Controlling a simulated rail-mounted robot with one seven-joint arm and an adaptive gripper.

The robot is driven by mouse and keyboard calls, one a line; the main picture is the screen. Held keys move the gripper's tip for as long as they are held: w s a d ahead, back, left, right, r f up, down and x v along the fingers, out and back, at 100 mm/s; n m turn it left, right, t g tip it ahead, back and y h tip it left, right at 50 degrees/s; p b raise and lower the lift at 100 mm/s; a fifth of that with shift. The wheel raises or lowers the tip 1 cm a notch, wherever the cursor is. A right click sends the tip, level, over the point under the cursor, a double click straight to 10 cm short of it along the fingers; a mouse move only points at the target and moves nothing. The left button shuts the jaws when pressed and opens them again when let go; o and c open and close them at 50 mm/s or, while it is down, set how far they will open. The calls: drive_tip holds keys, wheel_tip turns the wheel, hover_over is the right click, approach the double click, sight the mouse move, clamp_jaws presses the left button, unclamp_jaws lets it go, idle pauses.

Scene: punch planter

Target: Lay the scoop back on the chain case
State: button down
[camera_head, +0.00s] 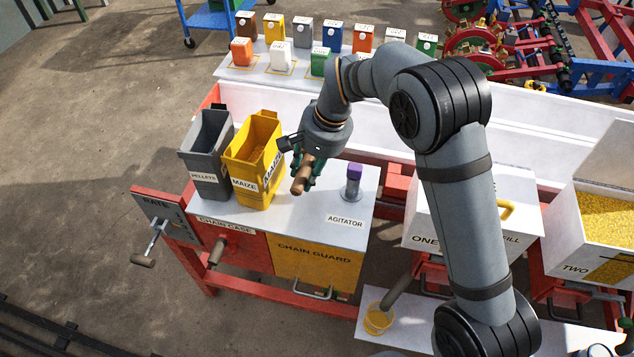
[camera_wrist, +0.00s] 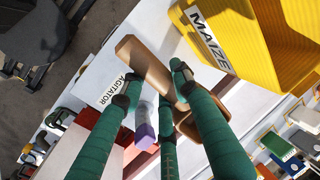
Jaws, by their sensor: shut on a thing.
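The scoop (camera_head: 301,178) is in my gripper (camera_head: 306,168), its brown handle pointing down toward the front. In the wrist view the handle (camera_wrist: 142,62) runs between the green fingers of my gripper (camera_wrist: 156,85), with the rest of the scoop partly hidden behind them. My gripper with the scoop appears over that top, between the yellow MAIZE bin and the agitator; I cannot tell the exact height.
The grey PELLETS bin (camera_head: 206,160) and yellow MAIZE bin (camera_head: 245,182) stand on the left of the top. The purple-capped agitator (camera_head: 353,181) rises at right. The front middle of the top is clear. Several small boxes (camera_head: 303,35) line the shelf behind.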

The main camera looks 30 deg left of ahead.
drive_tip(key=shift+d+f+p, duration=0.1)
drive_tip(key=shift+f+p, duration=0.45)
drive_tip(key=shift+f, duration=4.2)
drive_tip(key=shift+f, duration=0.1)
drive_tip(key=c, duration=1.8)
unclamp_jaws()
drive_tip(key=shift+f, duration=0.1)
drive_tip(key=o, duration=0.4)
drive_tip(key=shift+o, duration=0.5)
drive_tip(key=b+v, duration=0.2)
drive_tip(key=v, duration=0.8)
drive_tip(key=shift+d, duration=0.25)
drive_tip(key=shift+s, duration=0.1)
